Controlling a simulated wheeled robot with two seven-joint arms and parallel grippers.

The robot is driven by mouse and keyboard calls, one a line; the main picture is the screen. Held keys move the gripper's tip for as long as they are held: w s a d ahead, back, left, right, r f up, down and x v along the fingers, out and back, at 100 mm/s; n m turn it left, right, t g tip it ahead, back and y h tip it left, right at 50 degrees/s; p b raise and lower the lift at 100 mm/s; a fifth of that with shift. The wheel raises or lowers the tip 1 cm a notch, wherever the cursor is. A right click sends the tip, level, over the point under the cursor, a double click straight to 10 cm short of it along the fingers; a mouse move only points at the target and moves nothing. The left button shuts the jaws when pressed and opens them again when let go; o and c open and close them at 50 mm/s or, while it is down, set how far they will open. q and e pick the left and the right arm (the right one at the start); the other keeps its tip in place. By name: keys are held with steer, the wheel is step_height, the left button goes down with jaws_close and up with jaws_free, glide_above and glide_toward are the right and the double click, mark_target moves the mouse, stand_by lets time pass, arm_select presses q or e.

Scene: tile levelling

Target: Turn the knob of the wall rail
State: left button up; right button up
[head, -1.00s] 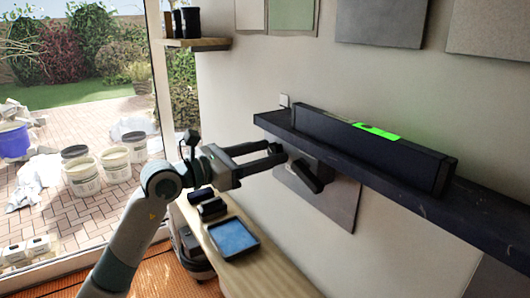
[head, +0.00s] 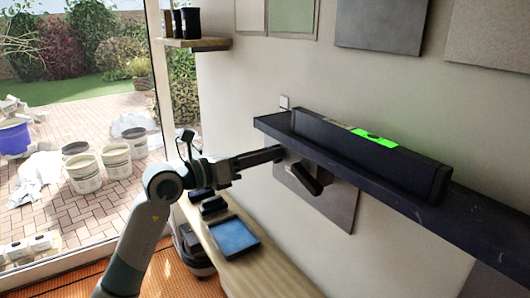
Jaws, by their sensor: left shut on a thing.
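The dark wall rail (head: 400,198) runs along the wall from centre to lower right, its right end lower in the picture. A long black level (head: 330,135) with a bright green window (head: 374,138) rests on it. My left gripper (head: 279,153) reaches in from the left to just below the rail's left part. Its fingers show nearly edge-on and are shut on the knob, which they mostly hide. A dark block-shaped part (head: 306,179) hangs under the rail beside the fingertips, in front of a grey square plate (head: 340,206). My right gripper is not in view.
A wooden bench (head: 262,268) below holds a blue-topped tray (head: 233,237) and dark items. A small shelf (head: 200,43) with dark containers is at upper left. Tile panels hang high on the wall. A window with a patio beyond fills the left.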

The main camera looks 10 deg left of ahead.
arm_select(q)
steer(key=o, duration=1.1)
steer(key=shift+c, duration=0.2)
steer(key=shift+s+a, duration=0.1)
steer(key=shift+a, duration=0.05)
steer(key=b+v, duration=0.8)
steer(key=v, duration=0.9)
steer(key=shift+s+r, duration=0.1)
